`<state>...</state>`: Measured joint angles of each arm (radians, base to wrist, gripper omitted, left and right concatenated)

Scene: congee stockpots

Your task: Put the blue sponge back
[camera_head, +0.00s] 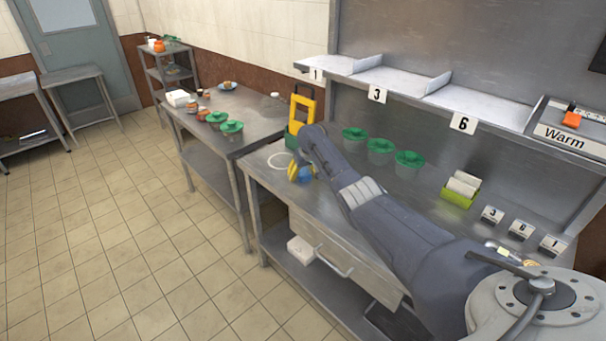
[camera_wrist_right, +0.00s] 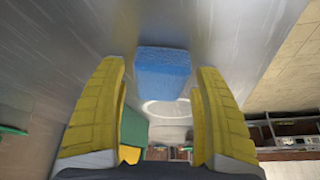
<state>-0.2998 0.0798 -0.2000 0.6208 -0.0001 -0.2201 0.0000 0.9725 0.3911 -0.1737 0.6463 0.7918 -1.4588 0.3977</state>
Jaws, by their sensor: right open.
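The blue sponge (camera_wrist_right: 163,72) lies on the steel counter in the right wrist view, just ahead of and between my fingertips. A bit of blue sponge (camera_head: 305,176) also shows in the head view beside the yellow fingers. My right gripper (camera_head: 300,172) is low over the left end of the counter. In the right wrist view my right gripper (camera_wrist_right: 163,75) is open, with a gap on each side of the sponge. A white ring (camera_head: 281,160) marks the counter beside it, and the ring (camera_wrist_right: 167,108) shows partly behind the sponge. My left gripper is not in view.
Several green-lidded tubs (camera_head: 380,147) stand along the back of the counter. A yellow frame (camera_head: 303,105) stands behind my gripper. A lime-green holder (camera_head: 459,192) and number signs (camera_head: 520,229) stand farther right. A shelf (camera_head: 400,80) overhangs the back.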

